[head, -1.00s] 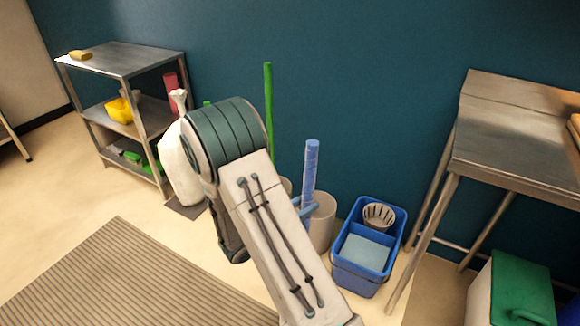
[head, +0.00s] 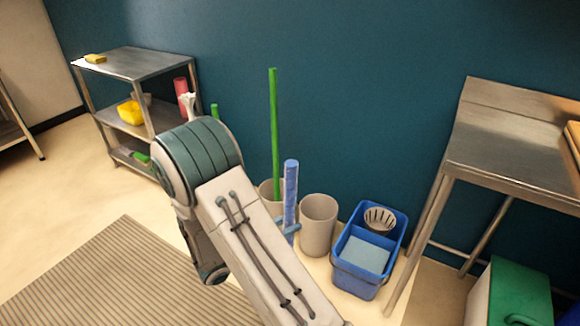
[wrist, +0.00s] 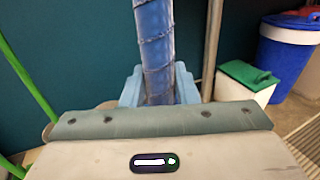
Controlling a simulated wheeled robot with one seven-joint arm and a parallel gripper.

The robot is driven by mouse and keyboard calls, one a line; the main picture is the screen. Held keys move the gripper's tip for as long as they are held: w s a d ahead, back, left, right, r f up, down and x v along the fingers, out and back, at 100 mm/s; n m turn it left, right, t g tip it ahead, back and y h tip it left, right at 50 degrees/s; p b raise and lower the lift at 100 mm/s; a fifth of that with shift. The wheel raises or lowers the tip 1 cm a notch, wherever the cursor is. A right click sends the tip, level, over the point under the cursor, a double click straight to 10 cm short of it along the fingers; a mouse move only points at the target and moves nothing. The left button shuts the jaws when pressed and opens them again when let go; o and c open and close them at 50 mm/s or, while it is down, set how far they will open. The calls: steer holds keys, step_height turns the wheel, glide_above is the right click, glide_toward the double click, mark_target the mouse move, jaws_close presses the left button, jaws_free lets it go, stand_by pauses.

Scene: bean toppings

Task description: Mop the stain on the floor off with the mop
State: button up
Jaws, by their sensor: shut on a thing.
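The mop's blue handle (head: 290,185) stands nearly upright in front of the grey bins by the teal wall. My gripper (head: 288,229) is shut around this handle. In the wrist view the handle (wrist: 154,40) rises between the light-blue fingers of my gripper (wrist: 158,90). The mop's lower end is hidden behind my arm in the head view and below the gripper in the wrist view. No stain shows in either view.
Two grey bins (head: 318,222) stand by the wall, one holding a green pole (head: 274,130). A blue bucket (head: 349,275) is to their right, beside a steel table (head: 505,165). A metal shelf (head: 140,62) stands left. A striped mat (head: 120,280) lies on open floor.

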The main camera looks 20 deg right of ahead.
mark_target(285, 203)
step_height(285, 203, up, 3)
steer(key=shift+s+r+p, duration=0.1)
steer(key=shift+s+p, duration=0.05)
steer(key=shift+p, duration=1)
steer(key=shift+a+r+p, duration=0.1)
steer(key=shift+r+p, duration=1.95)
steer(key=shift+r, duration=0.4)
jaws_close()
steer(key=w+a+r+n+t+y+p, duration=0.1)
steer(key=w+a+n+t+y+p, duration=0.7)
steer(key=t, duration=0.4)
steer(key=shift+w+a+n+y+p, duration=0.2)
steer(key=shift+w+n+y+p, duration=0.4)
steer(key=shift+n+p, duration=0.5)
